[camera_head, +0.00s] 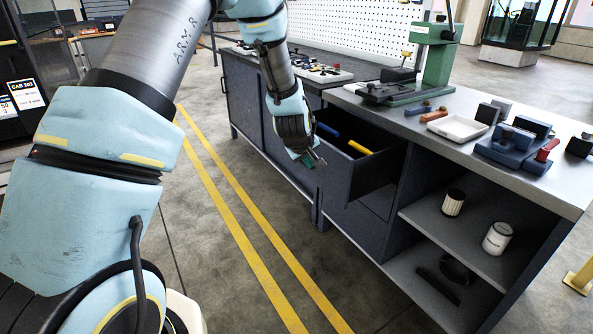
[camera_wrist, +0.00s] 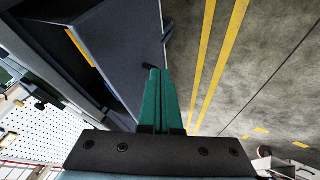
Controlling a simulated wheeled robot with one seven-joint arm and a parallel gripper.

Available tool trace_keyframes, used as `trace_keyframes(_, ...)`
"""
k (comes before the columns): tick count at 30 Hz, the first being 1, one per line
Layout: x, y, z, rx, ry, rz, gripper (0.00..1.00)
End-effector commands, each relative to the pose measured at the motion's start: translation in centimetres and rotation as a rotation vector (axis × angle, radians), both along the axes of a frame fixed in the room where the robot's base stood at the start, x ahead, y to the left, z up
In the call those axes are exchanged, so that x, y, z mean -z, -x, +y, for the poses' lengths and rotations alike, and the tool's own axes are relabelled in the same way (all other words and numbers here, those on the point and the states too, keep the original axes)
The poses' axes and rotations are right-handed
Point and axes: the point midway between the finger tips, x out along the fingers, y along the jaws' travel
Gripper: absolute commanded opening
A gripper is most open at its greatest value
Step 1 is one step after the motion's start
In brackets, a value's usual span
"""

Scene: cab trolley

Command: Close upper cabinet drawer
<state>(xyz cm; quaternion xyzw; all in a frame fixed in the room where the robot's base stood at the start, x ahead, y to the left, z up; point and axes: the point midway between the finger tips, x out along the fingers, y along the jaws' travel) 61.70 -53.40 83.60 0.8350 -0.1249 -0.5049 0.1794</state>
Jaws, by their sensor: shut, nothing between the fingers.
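The upper cabinet drawer (camera_head: 372,180) is pulled out of the dark blue workbench cabinet, under the worktop. Inside it lie a yellow-handled item (camera_head: 360,147) and a blue item (camera_head: 328,130). My gripper (camera_head: 312,160) is shut and empty at the drawer's outer left end, and partly covers it in the head view. In the wrist view, the green fingers (camera_wrist: 163,98) are together beside the drawer's dark panel (camera_wrist: 118,45), near a dark handle (camera_wrist: 167,33). I cannot tell whether the fingers touch the drawer.
The worktop (camera_head: 470,135) holds a green press (camera_head: 436,60), a white tray (camera_head: 457,128) and blue fixtures. Open shelves (camera_head: 455,235) on the right hold cylinders. The floor with yellow lines (camera_head: 245,240) is clear in front of the cabinet.

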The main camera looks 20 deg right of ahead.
Motion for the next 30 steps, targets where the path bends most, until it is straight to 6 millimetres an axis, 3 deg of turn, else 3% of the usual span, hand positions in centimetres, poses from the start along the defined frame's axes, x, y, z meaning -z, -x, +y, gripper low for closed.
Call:
trace_keyframes(5, 1.2, -0.7, -0.7, 0.000, 0.000, 0.001, 0.00)
trace_keyframes(20, 8.0, -4.6, -3.9, -0.001, -0.001, 0.002, 0.00)
trace_keyframes(24, 7.6, -4.9, -6.3, 0.003, 0.000, -0.001, 0.00)
trace_keyframes(30, 7.8, -5.2, -7.6, 0.002, -0.001, -0.001, 0.00)
